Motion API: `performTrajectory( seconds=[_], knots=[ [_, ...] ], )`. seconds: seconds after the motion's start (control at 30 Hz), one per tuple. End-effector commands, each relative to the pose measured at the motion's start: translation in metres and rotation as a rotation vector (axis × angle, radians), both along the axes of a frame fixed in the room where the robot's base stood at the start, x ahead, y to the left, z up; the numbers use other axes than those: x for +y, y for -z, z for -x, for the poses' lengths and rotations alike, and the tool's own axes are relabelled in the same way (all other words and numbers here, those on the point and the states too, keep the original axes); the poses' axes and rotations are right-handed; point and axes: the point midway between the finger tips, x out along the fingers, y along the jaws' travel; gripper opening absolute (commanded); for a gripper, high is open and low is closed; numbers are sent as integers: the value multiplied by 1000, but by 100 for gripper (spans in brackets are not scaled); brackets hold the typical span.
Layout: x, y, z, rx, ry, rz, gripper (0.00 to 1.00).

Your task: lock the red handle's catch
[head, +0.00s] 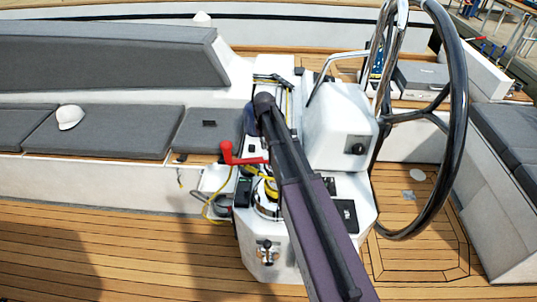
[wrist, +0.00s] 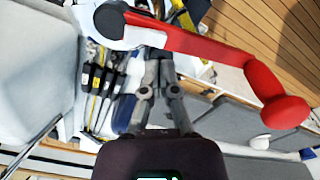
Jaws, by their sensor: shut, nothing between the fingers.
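The red handle (head: 228,153) sits on the winch of the white console, with its grip standing up at the left end of its arm. In the wrist view the red handle (wrist: 215,47) crosses the top. Its round hub with a dark round cap (wrist: 109,20) is at upper left and its knobbed grip at right. The small catch cannot be made out clearly. My gripper (wrist: 150,57) is shut and empty, its tips close beside the handle's arm near the hub. I cannot tell if they touch. In the head view my own arm hides the gripper and the hub end.
The steering wheel (head: 457,110) and a white pod (head: 338,127) stand right of my arm. A yellow rope (head: 212,207) hangs by the console. Grey cushions (head: 110,130) with a white cap (head: 70,117) line the left. The teak floor (head: 110,250) in front is clear.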

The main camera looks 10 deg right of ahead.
Motion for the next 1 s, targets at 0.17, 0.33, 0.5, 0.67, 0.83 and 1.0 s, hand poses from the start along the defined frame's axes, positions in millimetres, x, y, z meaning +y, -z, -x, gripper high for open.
performTrajectory(
  seconds=[0.17, 0.33, 0.5, 0.67, 0.83, 1.0],
  knots=[
    [0, -13, 0, 0, 0, 0, 0],
    [0, -23, 0, 0, 0, 0, 0],
    [0, -28, 0, 0, 0, 0, 0],
    [0, -28, 0, 0, 0, 0, 0],
    [0, -28, 0, 0, 0, 0, 0],
    [-1, -24, 9, 0, 7, 0, 0]
  ],
)
